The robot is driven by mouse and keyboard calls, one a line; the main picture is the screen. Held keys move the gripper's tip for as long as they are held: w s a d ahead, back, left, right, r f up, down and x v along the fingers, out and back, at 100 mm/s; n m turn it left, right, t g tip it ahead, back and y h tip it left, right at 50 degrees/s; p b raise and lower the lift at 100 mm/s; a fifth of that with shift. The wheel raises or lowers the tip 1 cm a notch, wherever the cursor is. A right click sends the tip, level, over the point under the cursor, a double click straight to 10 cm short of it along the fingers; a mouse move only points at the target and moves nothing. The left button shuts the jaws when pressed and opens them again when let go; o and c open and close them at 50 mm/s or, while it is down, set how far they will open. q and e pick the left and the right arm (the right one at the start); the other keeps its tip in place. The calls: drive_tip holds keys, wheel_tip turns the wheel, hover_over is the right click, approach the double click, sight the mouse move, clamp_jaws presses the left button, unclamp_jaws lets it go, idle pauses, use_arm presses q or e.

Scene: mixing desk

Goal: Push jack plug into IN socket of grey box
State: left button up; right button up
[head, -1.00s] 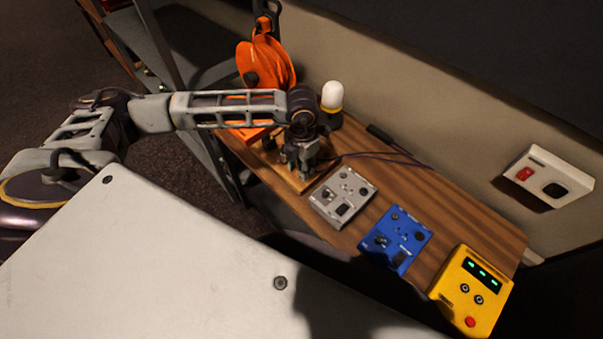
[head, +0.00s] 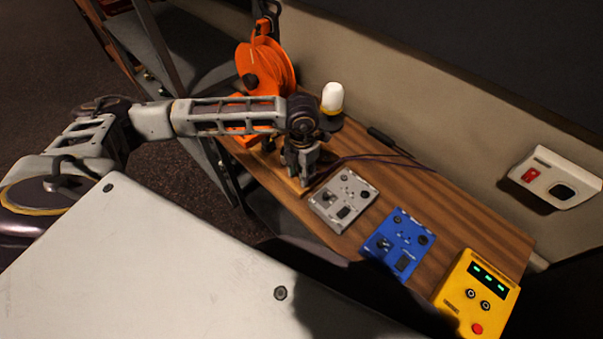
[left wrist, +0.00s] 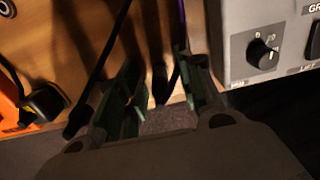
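The grey box (head: 343,199) lies on the wooden desk, with knobs and a dark switch on top. Its corner shows at upper right in the left wrist view (left wrist: 240,75). My left gripper (head: 303,178) points down just left of the box, low over the desk. In the left wrist view its two fingers (left wrist: 160,85) stand apart, with wood visible between them. A dark slim piece, perhaps the jack plug (left wrist: 160,85), and a purple cable show between or beside the fingers; I cannot tell contact. The IN socket cannot be made out. My right gripper is not in view.
A blue box (head: 399,243) and a yellow box (head: 476,294) stand right of the grey box. An orange reel (head: 266,66) and a white-topped lamp (head: 332,98) are behind my arm. Thin cables cross the desk (head: 440,190) behind the grey box. A wall socket (head: 551,178) is at right.

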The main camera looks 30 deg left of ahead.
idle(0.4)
use_arm(q)
drive_tip(key=shift+b, duration=0.3)
drive_tip(key=shift+b, duration=0.3)
idle(0.6)
clamp_jaws()
idle(0.3)
drive_tip(key=shift+r, duration=0.25)
drive_tip(key=shift+r+p, duration=0.65)
drive_tip(key=shift+r, duration=0.75)
drive_tip(key=shift+r+p, duration=0.5)
drive_tip(key=shift+r, duration=0.85)
